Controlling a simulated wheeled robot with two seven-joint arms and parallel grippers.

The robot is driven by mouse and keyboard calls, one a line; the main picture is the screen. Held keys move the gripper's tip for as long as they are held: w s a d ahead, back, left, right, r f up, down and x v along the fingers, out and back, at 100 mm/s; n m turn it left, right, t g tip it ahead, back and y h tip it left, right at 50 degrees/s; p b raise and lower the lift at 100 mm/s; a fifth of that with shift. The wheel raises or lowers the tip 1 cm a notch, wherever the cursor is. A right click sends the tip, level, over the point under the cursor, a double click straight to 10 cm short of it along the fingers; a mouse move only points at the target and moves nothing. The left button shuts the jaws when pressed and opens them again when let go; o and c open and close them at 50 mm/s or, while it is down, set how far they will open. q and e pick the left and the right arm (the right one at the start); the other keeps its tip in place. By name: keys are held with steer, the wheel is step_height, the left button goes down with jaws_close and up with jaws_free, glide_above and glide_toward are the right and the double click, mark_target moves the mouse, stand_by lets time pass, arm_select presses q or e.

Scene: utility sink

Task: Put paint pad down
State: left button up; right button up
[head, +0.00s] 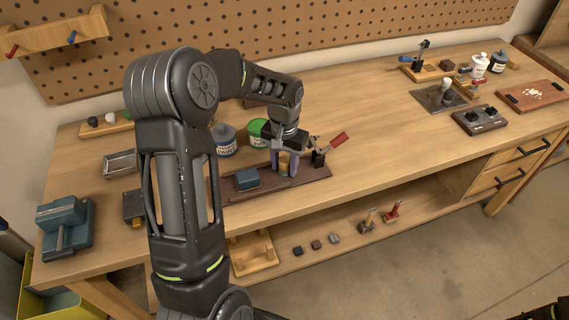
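My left gripper (286,162) points down over the right half of a long dark brown tray (215,194) near the bench's front edge. Purple and tan parts show at its fingertips; they are too small to tell whether it grips something or stands around it. A blue block (247,179), possibly the paint pad, lies on the tray left of the gripper, apart from it. A red-handled tool (337,140) slants up from a dark piece just right of the gripper.
A blue-grey jar (224,139) and a green-lidded tub (256,131) stand behind the tray. A metal tray (120,163) and a blue vise-like block (64,229) are at left. The middle of the workbench (370,115) is clear. A dark knobbed board (480,120) lies at right.

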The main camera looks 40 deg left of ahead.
mark_target(285, 160)
arm_select(q)
steer(key=shift+r, duration=0.1)
steer(key=shift+r, duration=0.45)
step_height(285, 160, up, 11)
steer(key=b, duration=0.1)
steer(key=shift+r, duration=0.15)
stand_by(0.6)
